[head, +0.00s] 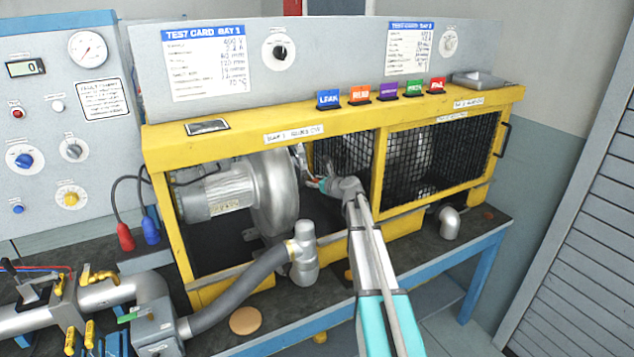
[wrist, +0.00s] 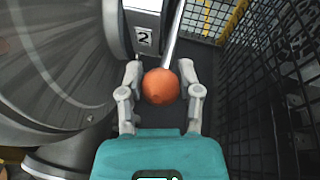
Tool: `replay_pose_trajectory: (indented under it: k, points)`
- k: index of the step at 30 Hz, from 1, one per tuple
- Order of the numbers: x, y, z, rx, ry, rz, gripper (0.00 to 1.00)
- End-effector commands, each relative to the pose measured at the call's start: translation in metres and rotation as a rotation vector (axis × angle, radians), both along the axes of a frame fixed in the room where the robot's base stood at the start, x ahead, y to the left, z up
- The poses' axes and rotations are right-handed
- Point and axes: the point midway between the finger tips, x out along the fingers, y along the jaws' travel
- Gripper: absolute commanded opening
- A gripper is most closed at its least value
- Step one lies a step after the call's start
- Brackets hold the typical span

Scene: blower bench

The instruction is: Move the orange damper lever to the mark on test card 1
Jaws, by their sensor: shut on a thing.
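The orange damper lever (wrist: 161,87) shows in the wrist view as a round orange knob on a pale metal rod that runs up and slightly right. My gripper (wrist: 160,78) has one finger on each side of the knob and is shut on it. In the head view my gripper (head: 318,183) reaches into the yellow-framed bay, just right of the silver blower housing (head: 275,190); the lever is mostly hidden there. Test card 1 (head: 205,65), headed "TEST CARD BAY 1", hangs on the grey panel at upper left. Its small lines are hard to read.
A plate marked 2 (wrist: 144,38) sits beside the rod in the wrist view. Black mesh (wrist: 290,90) stands close on the right and the blower housing on the left. The yellow frame (head: 380,165) and a grey hose (head: 240,292) flank my arm.

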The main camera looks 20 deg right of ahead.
Motion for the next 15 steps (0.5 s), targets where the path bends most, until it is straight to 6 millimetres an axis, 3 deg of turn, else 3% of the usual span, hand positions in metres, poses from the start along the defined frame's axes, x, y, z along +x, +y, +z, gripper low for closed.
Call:
replay_pose_trajectory:
  k: [6,7,12,15]
  points:
    - [-0.0015,-0.0027,-0.0001,0.0,-0.001,-0.005,0.0]
    - [-0.0016,-0.0028,-0.0001,-0.001,-0.001,-0.005,0.5]
    - [-0.0016,-0.0025,-0.0003,-0.001,0.0,-0.004,0.8]
    - [-0.0014,-0.0024,-0.0003,-0.001,0.0,-0.003,0.8]
